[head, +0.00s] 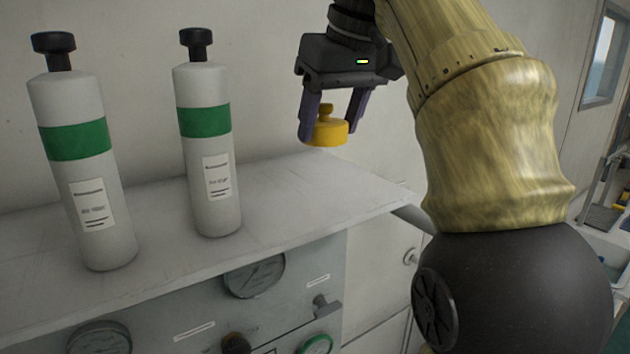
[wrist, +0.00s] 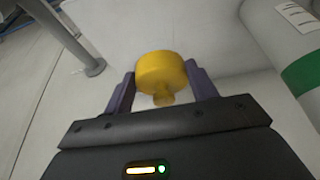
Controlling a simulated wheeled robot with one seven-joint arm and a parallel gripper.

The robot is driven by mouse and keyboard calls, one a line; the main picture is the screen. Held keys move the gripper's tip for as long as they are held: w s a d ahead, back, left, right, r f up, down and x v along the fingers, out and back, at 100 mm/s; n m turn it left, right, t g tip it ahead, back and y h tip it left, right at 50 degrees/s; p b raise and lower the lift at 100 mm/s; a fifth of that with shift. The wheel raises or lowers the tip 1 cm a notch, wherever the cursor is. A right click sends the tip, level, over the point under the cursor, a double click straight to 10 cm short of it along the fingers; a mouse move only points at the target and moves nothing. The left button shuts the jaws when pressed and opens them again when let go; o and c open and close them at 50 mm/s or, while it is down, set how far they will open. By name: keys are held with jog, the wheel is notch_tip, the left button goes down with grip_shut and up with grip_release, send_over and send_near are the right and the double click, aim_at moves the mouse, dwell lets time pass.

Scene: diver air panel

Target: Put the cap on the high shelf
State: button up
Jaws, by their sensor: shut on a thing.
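The yellow cap (head: 326,130) is held between the fingers of my gripper (head: 333,117), with its small knob upward. In the wrist view the cap (wrist: 162,72) sits between the two purple fingers of my gripper (wrist: 162,85). The high shelf (head: 290,205) is a pale grey board above the gauge panel. The cap is in the air above the right part of the shelf, apart from its surface as far as I can tell. The shelf also shows below the cap in the wrist view (wrist: 215,38).
Two white cylinders with green bands, a left one (head: 92,185) and a right one (head: 213,165), stand on the shelf. The shelf's right part is clear. Below it is a panel with gauges (head: 254,276) and a valve handle (head: 327,307).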

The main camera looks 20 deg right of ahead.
send_over(324, 194)
jog(key=s, duration=0.2)
jog(key=shift+w+d+f+b, duration=0.1)
jog(key=shift+w+f+b, duration=0.1)
jog(key=shift+f, duration=0.9)
jog(key=shift+w+d+f+b, duration=0.1)
jog(key=shift+f+b, duration=0.1)
jog(key=shift+f, duration=0.85)
jog(key=shift+f+b, duration=0.3)
jog(key=shift+f, duration=1.55)
jog(key=shift+f, duration=0.1)
jog(key=o, duration=1)
jog(key=shift+p+v, duration=1.3)
jog(key=shift+v, duration=4.85)
